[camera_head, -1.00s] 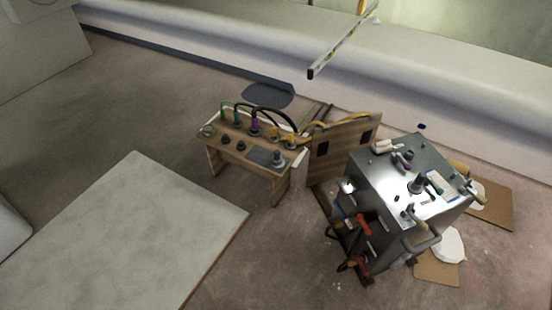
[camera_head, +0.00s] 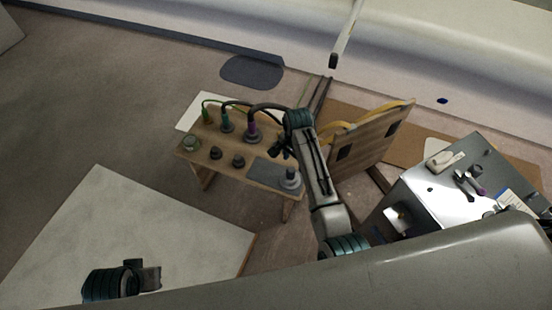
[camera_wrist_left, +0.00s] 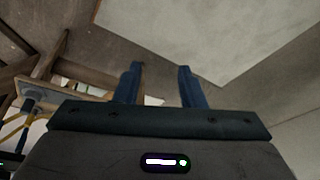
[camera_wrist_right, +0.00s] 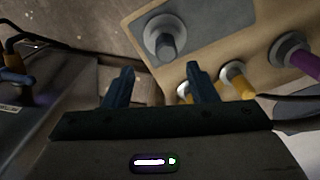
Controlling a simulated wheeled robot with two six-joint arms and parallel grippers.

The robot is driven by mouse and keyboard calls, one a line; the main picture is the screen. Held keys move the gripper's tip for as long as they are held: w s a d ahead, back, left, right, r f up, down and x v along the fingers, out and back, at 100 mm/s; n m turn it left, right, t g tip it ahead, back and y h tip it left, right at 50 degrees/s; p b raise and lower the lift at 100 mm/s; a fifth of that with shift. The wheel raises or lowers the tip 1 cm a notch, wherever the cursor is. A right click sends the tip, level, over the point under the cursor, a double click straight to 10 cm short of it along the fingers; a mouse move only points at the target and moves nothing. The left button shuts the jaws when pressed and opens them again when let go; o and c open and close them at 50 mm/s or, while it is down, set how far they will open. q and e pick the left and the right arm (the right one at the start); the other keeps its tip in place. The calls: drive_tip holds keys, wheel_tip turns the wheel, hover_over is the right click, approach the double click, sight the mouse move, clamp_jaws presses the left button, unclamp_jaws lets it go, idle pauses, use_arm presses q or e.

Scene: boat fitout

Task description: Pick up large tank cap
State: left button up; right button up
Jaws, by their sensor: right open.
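A grey round cap with an upright post (camera_head: 290,178) stands on the right end of a small wooden bench (camera_head: 262,184). It looks like the large tank cap, though I cannot be sure. In the right wrist view the grey cap (camera_wrist_right: 166,38) is beyond the fingertips, apart from them. My right gripper (camera_head: 281,150) is over the bench, close to this cap; its open, empty fingers also show in the right wrist view (camera_wrist_right: 160,75). My left gripper (camera_head: 150,277) is low at the left, away from the bench; its fingers are apart and empty in the left wrist view (camera_wrist_left: 158,75).
Dark caps (camera_head: 238,160) and plugs with hoses, one purple-banded (camera_head: 252,131), crowd the bench. A metal tank (camera_head: 440,199) with fittings stands to the right, near a wooden panel (camera_head: 370,144). A pale floor sheet (camera_head: 110,225) lies clear at left.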

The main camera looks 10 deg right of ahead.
sight(291, 170)
drive_tip(key=shift+w+a+r, duration=0.2)
drive_tip(key=shift+w+r, duration=0.15)
drive_tip(key=shift+w, duration=0.25)
drive_tip(key=shift+w+f, duration=0.1)
drive_tip(key=shift+f, duration=0.15)
drive_tip(key=f, duration=0.1)
drive_tip(key=f+b, duration=0.1)
drive_tip(key=f, duration=0.1)
drive_tip(key=shift+s+f, duration=0.2)
drive_tip(key=shift+f, duration=0.7)
wheel_tip(291, 170, down, 4)
drive_tip(key=shift+s+r+b, duration=0.1)
drive_tip(key=shift+r+b, duration=0.05)
drive_tip(key=shift+b, duration=0.35)
drive_tip(key=shift+f, duration=0.55)
use_arm(q)
drive_tip(key=shift+w+d+r+t+h, duration=0.15)
drive_tip(key=shift+w+d+r+t, duration=0.05)
drive_tip(key=shift+d+r+t, duration=0.25)
drive_tip(key=shift+w+d+r+t+h, duration=0.15)
drive_tip(key=shift+d+r+t, duration=0.15)
drive_tip(key=shift+r+t, duration=0.15)
use_arm(e)
drive_tip(key=c, duration=1.1)
drive_tip(key=shift+r, duration=0.1)
